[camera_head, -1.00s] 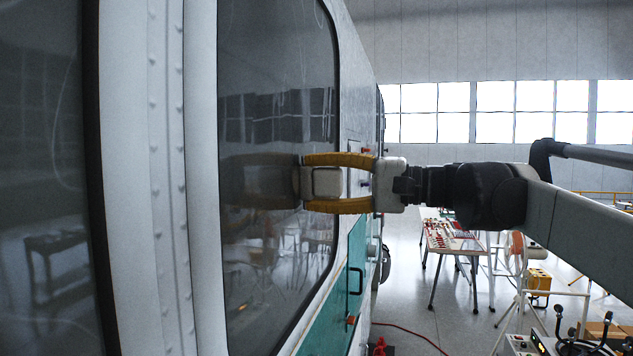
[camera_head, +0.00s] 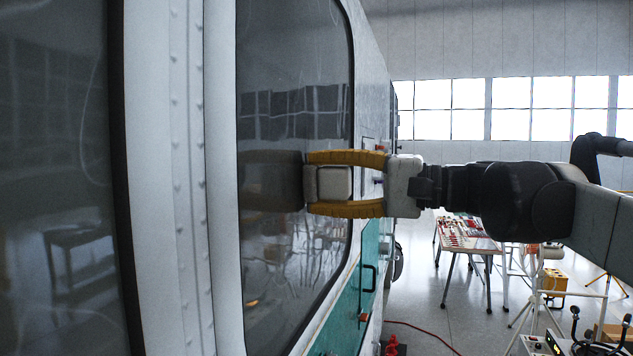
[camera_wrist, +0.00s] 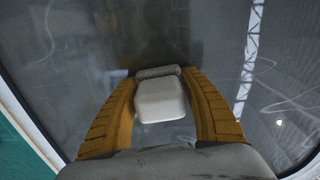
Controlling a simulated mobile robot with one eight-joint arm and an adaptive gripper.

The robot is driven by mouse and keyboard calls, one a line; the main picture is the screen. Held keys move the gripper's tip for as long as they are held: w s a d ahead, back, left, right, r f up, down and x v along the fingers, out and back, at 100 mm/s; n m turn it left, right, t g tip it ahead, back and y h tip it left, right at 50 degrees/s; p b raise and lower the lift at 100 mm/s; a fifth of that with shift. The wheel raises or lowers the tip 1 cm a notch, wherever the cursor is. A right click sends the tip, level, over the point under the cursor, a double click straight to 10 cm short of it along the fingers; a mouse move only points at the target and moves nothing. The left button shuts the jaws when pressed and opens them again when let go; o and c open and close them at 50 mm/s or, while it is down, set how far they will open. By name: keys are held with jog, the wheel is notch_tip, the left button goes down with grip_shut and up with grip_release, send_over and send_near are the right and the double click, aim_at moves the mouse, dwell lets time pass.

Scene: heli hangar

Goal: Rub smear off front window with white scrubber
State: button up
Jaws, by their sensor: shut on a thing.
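My gripper (camera_head: 312,183), with yellow-orange fingers, is shut on the white scrubber (camera_head: 334,183). The scrubber is a rounded white block; in the wrist view (camera_wrist: 160,100) it sits between the fingers, with a grey pad on its far side. Its pad faces the dark window (camera_head: 290,70) and meets its reflection there, so it is at or very near the glass; I cannot tell if it presses. In the wrist view, faint whitish curved streaks (camera_wrist: 262,72) mark the glass right of the gripper, and fainter ones show at left. I cannot tell which are the smear.
A second dark window (camera_head: 55,120) lies at the left beyond a riveted white post (camera_head: 180,150). A teal panel with a black handle (camera_head: 370,278) is below right. A table with red items (camera_head: 467,235), a yellow case (camera_head: 556,283) and a red hose (camera_head: 425,333) stand behind.

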aim_at(350, 183)
jog(key=shift+v, duration=3)
jog(key=shift+p+v, duration=0.35)
jog(key=shift+v, duration=1.15)
